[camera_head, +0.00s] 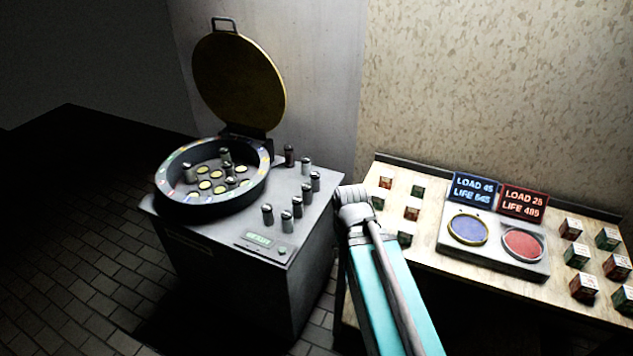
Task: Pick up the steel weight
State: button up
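Several small grey, metallic-looking cylinders with knobbed tops stand on a grey cabinet (225,235). One (267,214) stands near its front, with others such as this one (315,181) along the right side. More, including this one (188,173), stand inside the round open drum (172,197) on top. A darker, reddish cylinder (289,156) stands at the back. I cannot tell which one is the steel weight. My teal arm reaches up from the bottom, its grey joint right of the cabinet. No gripper fingers are visible.
The drum's round yellowish lid (238,80) stands open. At right, a table (440,275) holds several small boxes, a blue pad (468,229), a red pad (523,244) and two signs. Tiled floor (75,255) lies open at left.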

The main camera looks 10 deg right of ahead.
aim_at(315, 176)
jog(key=z, duration=0.05)
jog(key=i, duration=0.95)
jog(key=u, duration=0.05)
